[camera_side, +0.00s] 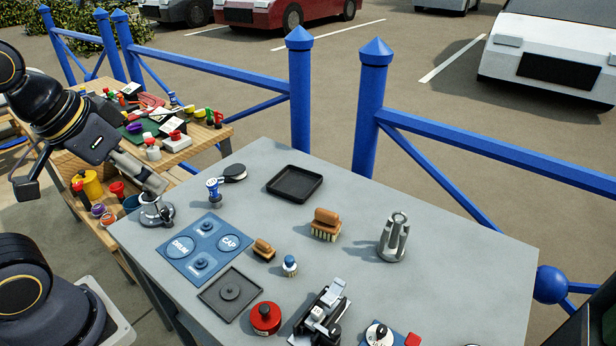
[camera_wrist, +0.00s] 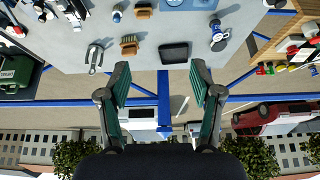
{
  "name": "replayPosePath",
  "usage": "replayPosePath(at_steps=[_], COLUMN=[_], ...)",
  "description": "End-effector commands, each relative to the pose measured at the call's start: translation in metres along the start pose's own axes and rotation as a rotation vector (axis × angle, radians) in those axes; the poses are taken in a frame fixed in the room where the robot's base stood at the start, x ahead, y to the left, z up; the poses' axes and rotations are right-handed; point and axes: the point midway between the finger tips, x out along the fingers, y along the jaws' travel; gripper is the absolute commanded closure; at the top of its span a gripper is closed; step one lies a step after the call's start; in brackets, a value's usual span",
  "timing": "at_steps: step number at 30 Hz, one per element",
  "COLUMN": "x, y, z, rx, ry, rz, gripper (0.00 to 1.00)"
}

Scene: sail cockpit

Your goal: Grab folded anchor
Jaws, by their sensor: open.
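The folded anchor (camera_side: 393,238) is a grey metal piece with its arms folded up. It stands upright on the right half of the grey table in the side view. It also shows in the wrist view (camera_wrist: 95,58), to the left of my gripper. My gripper (camera_wrist: 160,64) is open and empty, with its two fingers spread wide. In the side view my gripper (camera_side: 157,183) is at the table's left edge, in front of a metal winch-like fitting, far from the anchor. Its two fingers overlap there.
A black tray (camera_side: 294,183) and a wooden brush (camera_side: 325,225) lie between my gripper and the anchor. Blue railing (camera_side: 369,110) stands behind. Table right of the anchor is clear.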

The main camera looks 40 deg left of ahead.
Motion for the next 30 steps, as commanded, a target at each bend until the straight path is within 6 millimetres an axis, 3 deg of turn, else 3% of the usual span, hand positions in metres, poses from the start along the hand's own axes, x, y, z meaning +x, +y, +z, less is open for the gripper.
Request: replayPosePath(at_steps=[7,18,20,24,28,30], x=[0.0,0.0,-0.007,-0.017,0.0,0.018], y=[0.0,0.0,0.001,0.02,0.051,0.074], z=[0.0,-0.003,-0.021,-0.092,-0.153,-0.182], rx=[0.0,0.031,0.082,0.266,0.43,0.511], ry=[0.0,0.015,0.081,0.207,0.252,0.265], rz=[0.0,0.0,-0.002,-0.015,0.001,0.027], gripper=[0.06,0.06,0.06,0.06,0.06,0.06])
